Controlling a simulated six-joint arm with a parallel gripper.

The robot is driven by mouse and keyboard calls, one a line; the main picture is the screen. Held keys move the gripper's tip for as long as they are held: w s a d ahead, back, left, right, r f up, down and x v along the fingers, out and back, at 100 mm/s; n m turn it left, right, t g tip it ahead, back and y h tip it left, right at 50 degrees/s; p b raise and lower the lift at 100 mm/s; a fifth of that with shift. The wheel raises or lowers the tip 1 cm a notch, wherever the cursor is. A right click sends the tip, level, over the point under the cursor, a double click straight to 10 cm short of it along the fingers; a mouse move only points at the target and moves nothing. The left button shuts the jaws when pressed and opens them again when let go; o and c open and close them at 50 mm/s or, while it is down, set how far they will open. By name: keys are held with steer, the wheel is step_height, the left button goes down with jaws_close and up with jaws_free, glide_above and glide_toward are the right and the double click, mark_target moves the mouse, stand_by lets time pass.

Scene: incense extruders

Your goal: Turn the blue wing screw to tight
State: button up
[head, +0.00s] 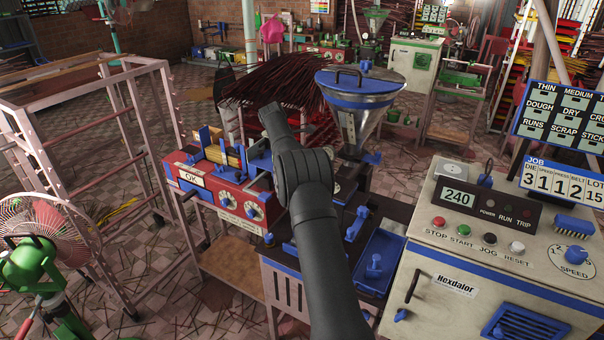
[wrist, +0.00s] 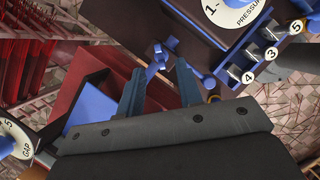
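My gripper (wrist: 160,68) shows in the wrist view with its two blue-grey fingers apart and nothing clearly held between them. A small blue winged piece, which looks like the blue wing screw (wrist: 155,67), is at the fingertips, between or just beyond them. Whether a finger touches it I cannot tell. It sits by a dark red and brown machine body. In the head view my dark arm covers this part of the red extruder (head: 225,197), and neither the fingertips nor this screw can be made out.
In the wrist view a pressure dial (wrist: 236,12) and numbered pegs (wrist: 250,76) are at upper right, and a gap dial (wrist: 14,140) is at left. In the head view a steel hopper (head: 362,97) stands behind my arm, and a control cabinet (head: 470,255) is at right.

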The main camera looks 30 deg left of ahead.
steer(key=shift+x, duration=2.15)
steer(key=shift+c, duration=0.4)
jaws_close()
steer(key=shift+w+a+r+m+g+h, duration=0.1)
steer(key=shift+m+g+h, duration=0.2)
steer(key=shift+m, duration=0.75)
steer(key=shift+m+g+h, duration=0.2)
steer(key=shift+m+g, duration=0.1)
steer(key=shift+m, duration=0.75)
